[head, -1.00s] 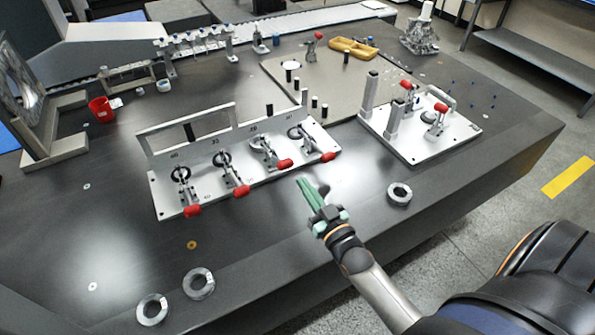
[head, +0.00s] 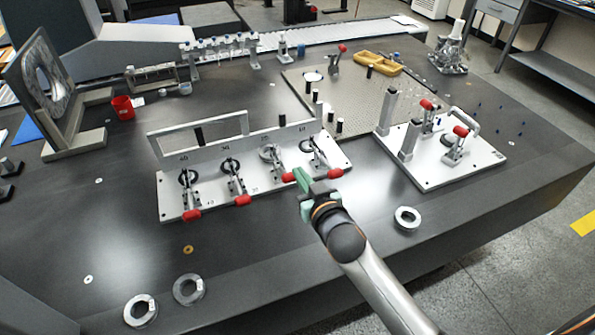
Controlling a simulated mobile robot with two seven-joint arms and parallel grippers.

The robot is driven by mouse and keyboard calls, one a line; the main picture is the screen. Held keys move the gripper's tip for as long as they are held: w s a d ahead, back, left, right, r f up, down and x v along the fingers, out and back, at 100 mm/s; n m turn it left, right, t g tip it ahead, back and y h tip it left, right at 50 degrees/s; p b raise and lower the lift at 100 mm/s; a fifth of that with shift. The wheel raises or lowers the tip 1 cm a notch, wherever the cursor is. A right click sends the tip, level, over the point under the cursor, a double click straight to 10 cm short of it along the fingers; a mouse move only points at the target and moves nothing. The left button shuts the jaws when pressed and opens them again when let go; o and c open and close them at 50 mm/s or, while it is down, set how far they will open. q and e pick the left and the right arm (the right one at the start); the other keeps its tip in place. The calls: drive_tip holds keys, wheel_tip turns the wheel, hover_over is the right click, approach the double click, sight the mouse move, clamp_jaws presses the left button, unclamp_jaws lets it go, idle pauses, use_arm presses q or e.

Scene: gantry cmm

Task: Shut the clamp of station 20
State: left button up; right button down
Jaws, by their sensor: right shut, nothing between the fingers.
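A white clamp fixture (head: 172,205) stands on the dark table with a row of toggle clamps under small printed labels. The labels are hard to read; the third from the left looks like 20. That clamp (head: 271,153) has its red handle (head: 288,177) lying low toward the front edge, like the other handles in the row. My right gripper (head: 302,178), with green fingers, is shut and empty right beside this handle, between it and the rightmost red handle (head: 336,174). I cannot tell whether it touches either handle. My left gripper is not in view.
A second white plate (head: 425,172) with posts and red-handled clamps stands at the right. A steel ring (head: 407,217) lies in front of it. Two more rings lie at the front left (head: 188,289). A perforated plate (head: 350,105) and yellow tray (head: 376,62) lie behind.

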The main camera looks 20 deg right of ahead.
hover_over(291, 178)
drive_tip(key=w, duration=0.2)
drive_tip(key=shift+w+f+b, duration=0.15)
drive_tip(key=shift+f+b, duration=0.25)
drive_tip(key=shift+f, duration=0.4)
drive_tip(key=shift+s+f, duration=0.4)
drive_tip(key=shift+f, duration=0.2)
drive_tip(key=shift+s+f, duration=0.35)
drive_tip(key=shift+f, duration=0.25)
drive_tip(key=shift+s+f, duration=0.35)
drive_tip(key=shift+f, duration=0.2)
drive_tip(key=shift+b, duration=0.35)
